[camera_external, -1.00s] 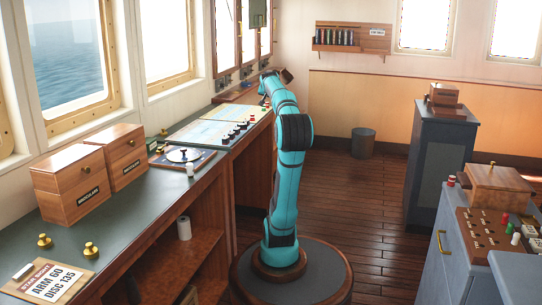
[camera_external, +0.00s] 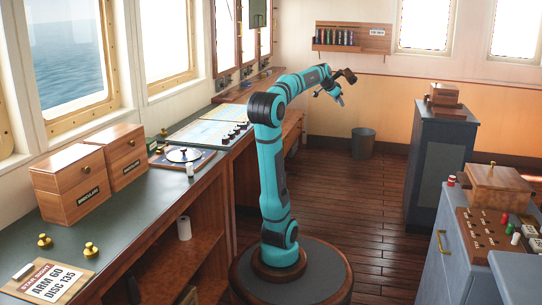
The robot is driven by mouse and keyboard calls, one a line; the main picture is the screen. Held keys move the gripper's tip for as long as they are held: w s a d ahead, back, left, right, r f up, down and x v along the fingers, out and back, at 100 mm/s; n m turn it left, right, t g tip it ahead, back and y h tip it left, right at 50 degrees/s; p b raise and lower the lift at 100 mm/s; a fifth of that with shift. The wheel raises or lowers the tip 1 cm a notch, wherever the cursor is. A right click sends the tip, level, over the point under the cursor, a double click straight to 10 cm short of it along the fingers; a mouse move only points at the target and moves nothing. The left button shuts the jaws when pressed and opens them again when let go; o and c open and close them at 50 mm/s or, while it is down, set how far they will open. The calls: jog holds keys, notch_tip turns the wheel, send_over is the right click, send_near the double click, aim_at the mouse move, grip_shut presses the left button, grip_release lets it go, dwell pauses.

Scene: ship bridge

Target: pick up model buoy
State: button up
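My gripper (camera_external: 338,97) hangs in the air at the end of my raised teal arm, over the open floor in front of the back wall. It is small and dark here, and I cannot tell whether its fingers are open or shut. I see no clear object in it. I cannot single out the model buoy for sure. Small coloured pieces stand on the right console: a red piece (camera_external: 451,181) at its far left corner, a green piece (camera_external: 510,229) and a white piece (camera_external: 516,239) at the right. My gripper is well away from all of them.
The left counter (camera_external: 130,222) holds two wooden boxes (camera_external: 75,187), brass weights (camera_external: 91,249), a clipboard (camera_external: 48,281) and a round dial (camera_external: 184,155). A dark cabinet (camera_external: 438,160) stands at the back right. A bin (camera_external: 363,143) is by the wall. The wooden floor between is clear.

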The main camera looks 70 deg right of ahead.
jog(key=s+a+m+g+y, duration=0.1)
jog(key=s+a+m+y, duration=0.1)
jog(key=s, duration=0.6)
jog(key=s+a+m+y, duration=0.1)
jog(key=s+a+m, duration=0.15)
jog(key=s, duration=0.65)
jog(key=m+t+y, duration=0.2)
jog(key=m+y, duration=0.6)
jog(key=m, duration=0.4)
send_over(452, 177)
jog(key=w+d, duration=0.6)
notch_tip(452, 177, down, 4)
jog(key=x, duration=1.1)
jog(key=s+x, duration=0.1)
jog(key=x, duration=0.4)
jog(key=shift+s+f, duration=0.1)
jog(key=shift+f, duration=0.05)
jog(key=c, duration=0.8)
